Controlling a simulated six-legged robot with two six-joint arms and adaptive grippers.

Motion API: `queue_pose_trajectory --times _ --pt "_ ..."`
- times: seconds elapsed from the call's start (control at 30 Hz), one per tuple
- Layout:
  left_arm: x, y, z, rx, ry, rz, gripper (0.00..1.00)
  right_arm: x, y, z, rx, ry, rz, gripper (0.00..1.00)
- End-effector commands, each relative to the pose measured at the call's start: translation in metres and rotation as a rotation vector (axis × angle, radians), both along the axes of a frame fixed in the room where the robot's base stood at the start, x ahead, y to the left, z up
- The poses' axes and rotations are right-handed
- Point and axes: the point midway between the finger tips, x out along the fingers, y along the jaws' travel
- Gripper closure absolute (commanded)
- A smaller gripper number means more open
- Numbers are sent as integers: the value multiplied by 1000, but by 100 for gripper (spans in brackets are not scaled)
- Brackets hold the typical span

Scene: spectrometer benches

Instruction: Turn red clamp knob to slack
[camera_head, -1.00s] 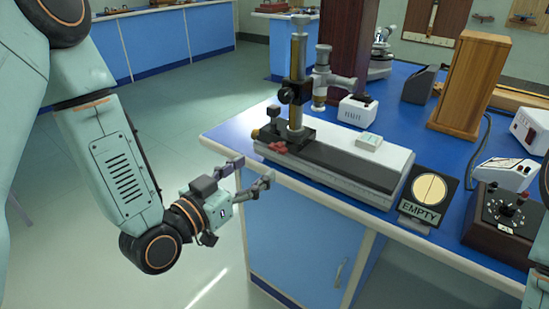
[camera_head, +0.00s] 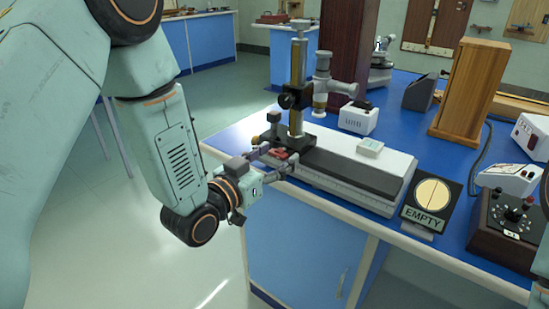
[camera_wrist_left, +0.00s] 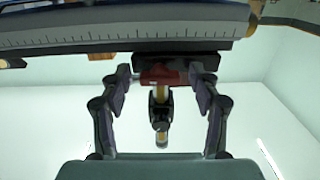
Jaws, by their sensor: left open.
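The red clamp knob (camera_head: 280,152) sits low on the front of the microscope's carriage, at the near left end of the bench instrument. My left gripper (camera_head: 272,160) is at the knob, with its fingers open. In the left wrist view the red knob (camera_wrist_left: 160,76) lies between the two spread fingertips of the left gripper (camera_wrist_left: 158,88), with a gap on each side. The brass and black column (camera_head: 298,85) rises above the knob.
The instrument's long grey base (camera_head: 350,170) runs right along the blue bench (camera_head: 235,135). A graduated scale (camera_wrist_left: 120,36) shows in the left wrist view. An EMPTY sign (camera_head: 425,216) and a dark control box (camera_head: 505,225) stand to the right. Open floor lies left.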

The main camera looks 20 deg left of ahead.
Motion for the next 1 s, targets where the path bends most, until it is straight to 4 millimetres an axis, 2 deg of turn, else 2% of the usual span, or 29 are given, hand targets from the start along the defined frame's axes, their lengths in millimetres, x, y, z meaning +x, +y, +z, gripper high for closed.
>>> queue_pose_trajectory --times 0.17,0.8,1.0 --pt "0 0 0 0 0 0 39 0 0 0 0 0 0 31" --pt "0 0 0 0 0 0 93 0 0 0 0 0 0 31" --pt "0 0 0 -16 6 1 93 0 0 2 0 0 0 31"
